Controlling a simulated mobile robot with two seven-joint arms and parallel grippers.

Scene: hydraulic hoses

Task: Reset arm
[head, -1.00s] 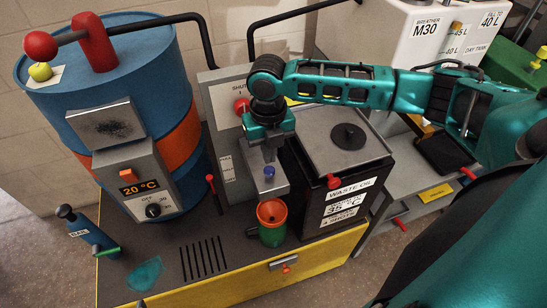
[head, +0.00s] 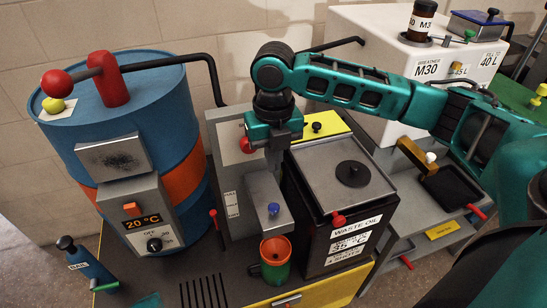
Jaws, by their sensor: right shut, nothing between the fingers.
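My right arm, teal and dark grey, reaches in from the right of the head view. Its gripper (head: 274,170) points down, shut and empty, in front of the grey upright panel (head: 232,170). The fingertips show above the blue knob (head: 273,209) on the grey spout block and look apart from it. Below the spout stands a green cup with an orange funnel-like inside (head: 275,250). The gripper body partly hides the panel beside a red knob (head: 246,145). My left gripper is not in view.
A blue drum with an orange band (head: 130,70) stands at left with a red-balled lever. A black waste oil box (head: 340,215) with a grey lid is right of the gripper. A white tank (head: 385,45) stands behind. A blue bottle (head: 88,265) is at lower left.

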